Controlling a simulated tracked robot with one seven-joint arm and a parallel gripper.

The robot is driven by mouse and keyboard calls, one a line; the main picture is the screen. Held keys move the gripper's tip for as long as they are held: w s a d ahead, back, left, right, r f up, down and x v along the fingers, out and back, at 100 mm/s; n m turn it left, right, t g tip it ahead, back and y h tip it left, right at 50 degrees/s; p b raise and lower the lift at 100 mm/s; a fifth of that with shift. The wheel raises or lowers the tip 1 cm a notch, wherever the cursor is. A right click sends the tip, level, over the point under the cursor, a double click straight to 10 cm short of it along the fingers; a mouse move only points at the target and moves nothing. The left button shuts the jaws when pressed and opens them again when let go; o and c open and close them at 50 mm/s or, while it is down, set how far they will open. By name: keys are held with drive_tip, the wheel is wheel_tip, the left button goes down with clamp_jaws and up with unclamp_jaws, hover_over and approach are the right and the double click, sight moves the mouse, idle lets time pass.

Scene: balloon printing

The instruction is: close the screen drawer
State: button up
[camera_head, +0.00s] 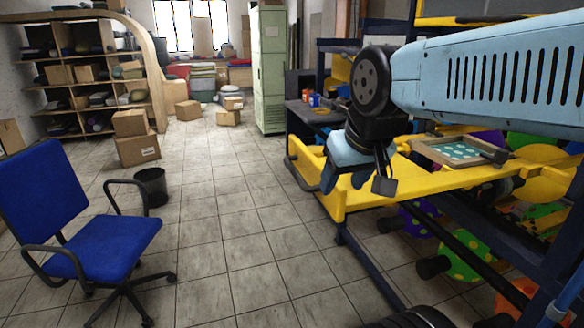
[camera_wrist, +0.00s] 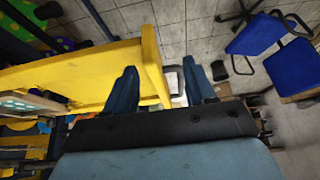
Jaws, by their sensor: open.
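The yellow screen drawer (camera_head: 430,182) is pulled out from the blue-framed machine. It has a dark bar handle (camera_head: 299,174) at its left end. A wooden-framed screen with a teal dotted face (camera_head: 460,151) lies at its far right part. My gripper (camera_head: 344,181) is open and empty, with its blue fingers pointing down at the drawer's handle end. In the wrist view, the yellow drawer panel (camera_wrist: 75,78) runs behind the left finger, and its end edge shows between the fingertips (camera_wrist: 160,84). Whether the fingers touch it I cannot tell.
A blue office chair (camera_head: 95,240) and a black bin (camera_head: 151,186) stand on the left. Colored balloon-printing discs (camera_head: 455,250) sit under the drawer. Paint cans (camera_head: 314,100) stand on a dark bench behind. The tiled floor (camera_head: 225,220) left of the drawer is clear.

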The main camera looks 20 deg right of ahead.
drive_tip(key=shift+w+a+r, duration=0.1)
drive_tip(key=shift+w+r, duration=0.1)
drive_tip(key=shift+w, duration=0.05)
drive_tip(key=shift+c, duration=0.7)
drive_tip(key=w+a+r+n+g, duration=0.1)
drive_tip(key=w+n, duration=0.1)
drive_tip(key=w, duration=0.1)
drive_tip(key=w+a+r+n+g, duration=0.1)
drive_tip(key=w+n, duration=0.2)
drive_tip(key=w+a+r+n+h, duration=0.1)
drive_tip(key=w+r+n, duration=0.1)
drive_tip(key=w+n, duration=0.1)
drive_tip(key=shift+a+r+g, duration=0.1)
drive_tip(key=shift+a+g, duration=0.3)
clamp_jaws()
drive_tip(key=w+a+n+g+h, duration=0.2)
drive_tip(key=w+a+n+g, duration=0.1)
drive_tip(key=w+a+n, duration=0.8)
drive_tip(key=w+d+f+m, duration=0.1)
drive_tip(key=d+f, duration=0.8)
drive_tip(key=shift+w+f, duration=0.25)
